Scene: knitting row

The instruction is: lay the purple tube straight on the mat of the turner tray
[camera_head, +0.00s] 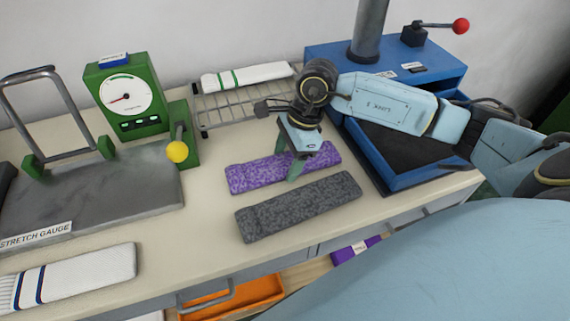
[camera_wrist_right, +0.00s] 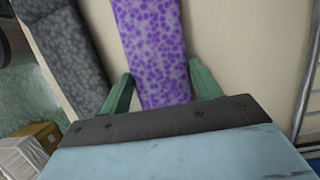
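The purple speckled tube (camera_head: 252,176) lies flat on the table, in front of the wire rack. My right gripper (camera_head: 288,161) is over its middle, pointing down, with its green fingers apart, one on each side of the tube. In the right wrist view the tube (camera_wrist_right: 152,45) runs between the two fingers (camera_wrist_right: 162,88), with no clear grip on it; whether they touch it is hard to tell. The blue turner tray (camera_head: 440,168) with its dark mat (camera_head: 395,150) is at the right, partly hidden under my right arm. My left gripper is not in view.
A grey speckled tube (camera_head: 300,207) lies just in front of the purple one. A wire rack (camera_head: 235,108) holds a white green-striped tube (camera_head: 246,75). The green stretch gauge (camera_head: 128,95) and a white striped tube (camera_head: 85,275) are at the left.

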